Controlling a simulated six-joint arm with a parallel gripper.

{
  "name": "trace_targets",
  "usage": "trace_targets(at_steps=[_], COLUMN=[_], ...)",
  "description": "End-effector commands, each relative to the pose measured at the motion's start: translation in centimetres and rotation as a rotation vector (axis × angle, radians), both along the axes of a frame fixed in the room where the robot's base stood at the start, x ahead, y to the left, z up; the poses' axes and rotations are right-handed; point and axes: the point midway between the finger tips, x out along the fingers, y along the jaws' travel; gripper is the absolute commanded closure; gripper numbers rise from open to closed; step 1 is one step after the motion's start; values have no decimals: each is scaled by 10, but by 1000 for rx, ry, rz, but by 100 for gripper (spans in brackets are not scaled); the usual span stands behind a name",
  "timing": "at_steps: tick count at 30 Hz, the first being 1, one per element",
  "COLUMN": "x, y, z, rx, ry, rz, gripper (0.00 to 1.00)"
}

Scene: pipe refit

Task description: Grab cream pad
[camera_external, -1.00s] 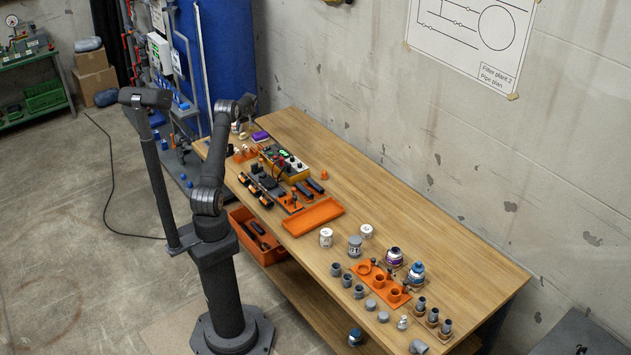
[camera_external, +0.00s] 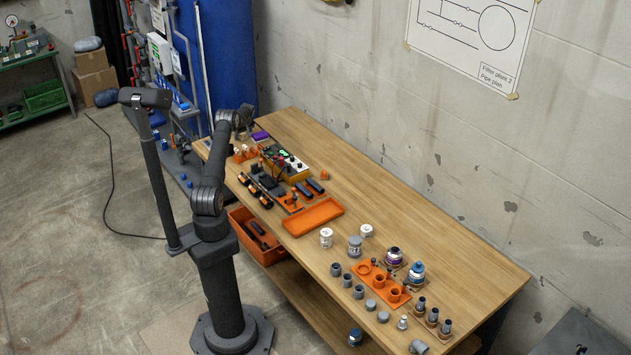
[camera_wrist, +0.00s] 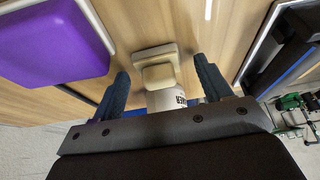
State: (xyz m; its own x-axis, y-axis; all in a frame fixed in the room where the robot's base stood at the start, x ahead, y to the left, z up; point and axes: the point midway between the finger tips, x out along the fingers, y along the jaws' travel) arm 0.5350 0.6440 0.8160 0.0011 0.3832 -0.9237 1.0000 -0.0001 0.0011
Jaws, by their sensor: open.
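The cream pad (camera_wrist: 152,54) shows in the wrist view on the wooden bench, just ahead of and between my fingertips. It is a small pale block with a squarish raised part. My gripper (camera_wrist: 160,72) is open, its two dark blue fingers spread to either side, with no visible contact with the pad. A white piece with dark lettering (camera_wrist: 165,98) shows between the fingers, nearer the palm, and partly hidden by it. In the external view my gripper (camera_external: 243,132) is low over the bench's far left end; the cream pad cannot be made out clearly there.
A purple pad (camera_wrist: 50,42) lies close left of my left finger; it also shows in the external view (camera_external: 260,137). The bench edge is near on the right in the wrist view. An orange tray (camera_external: 314,214) and a yellow box (camera_external: 286,163) stand farther along the bench.

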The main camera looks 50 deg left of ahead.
Motion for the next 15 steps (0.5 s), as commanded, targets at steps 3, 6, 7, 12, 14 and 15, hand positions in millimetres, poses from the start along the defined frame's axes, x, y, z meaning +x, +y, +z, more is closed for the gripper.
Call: trace_targets(at_steps=[3,6,7,12,14,15], x=[0,0,0,0,0,0], y=[0,0,0,0,0,0], z=[0,0,0,0,0,0], rx=[0,0,0,0,0,0], ry=[0,0,0,0,0,0], rz=[0,0,0,0,0,0], gripper=[37,57,62,77,77,77])
